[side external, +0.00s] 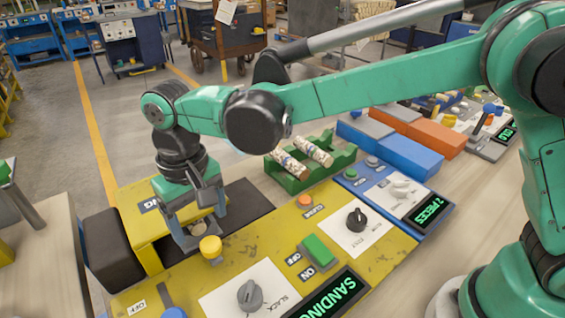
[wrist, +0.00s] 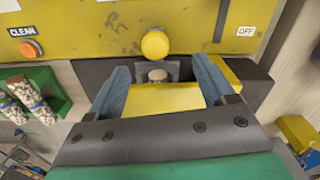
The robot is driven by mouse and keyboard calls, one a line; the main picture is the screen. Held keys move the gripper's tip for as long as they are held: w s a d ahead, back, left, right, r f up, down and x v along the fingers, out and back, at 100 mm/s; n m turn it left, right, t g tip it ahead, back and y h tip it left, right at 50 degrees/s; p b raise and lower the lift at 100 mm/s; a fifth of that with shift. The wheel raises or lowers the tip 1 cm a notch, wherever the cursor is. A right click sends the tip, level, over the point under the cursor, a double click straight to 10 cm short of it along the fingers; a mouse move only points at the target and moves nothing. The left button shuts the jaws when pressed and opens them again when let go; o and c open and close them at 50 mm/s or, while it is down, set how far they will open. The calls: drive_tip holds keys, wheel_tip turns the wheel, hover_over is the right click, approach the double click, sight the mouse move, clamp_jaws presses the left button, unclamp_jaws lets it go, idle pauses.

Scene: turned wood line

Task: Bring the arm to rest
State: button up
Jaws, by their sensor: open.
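My gripper (side external: 198,222) hangs low over the dark strip (side external: 245,206) at the left end of the yellow sanding machine (side external: 275,240). In the wrist view my gripper (wrist: 160,72) has its two blue-grey fingers wide apart. A small pale rounded end (wrist: 157,74) in a grey holder shows between the fingers, apart from both in that view; I cannot tell how deep the fingers reach around it. A yellow knob (side external: 210,247) stands just in front of the fingers; in the wrist view the knob (wrist: 155,43) lies just beyond the fingertips.
A green rack (side external: 317,160) holds speckled turned pieces behind the machine. The yellow panel carries a green switch (side external: 317,249), a grey dial (side external: 250,294) and an orange button (side external: 305,201). A blue panel reading "2 PIECES" (side external: 427,210) stands to the right.

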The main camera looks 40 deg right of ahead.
drive_tip(key=s+d+r+m+t+y, duration=0.1)
drive_tip(key=d+r+t, duration=0.15)
drive_tip(key=d, duration=0.45)
drive_tip(key=s+d+r+t, duration=0.1)
drive_tip(key=d+r, duration=0.2)
drive_tip(key=d, duration=0.4)
drive_tip(key=s+d+f+t+h, duration=0.1)
drive_tip(key=s+d+t, duration=0.2)
drive_tip(key=d, duration=0.6)
drive_tip(key=shift+s+f+m+t, duration=0.15)
drive_tip(key=shift+s+m+t, duration=0.25)
drive_tip(key=shift+s, duration=0.85)
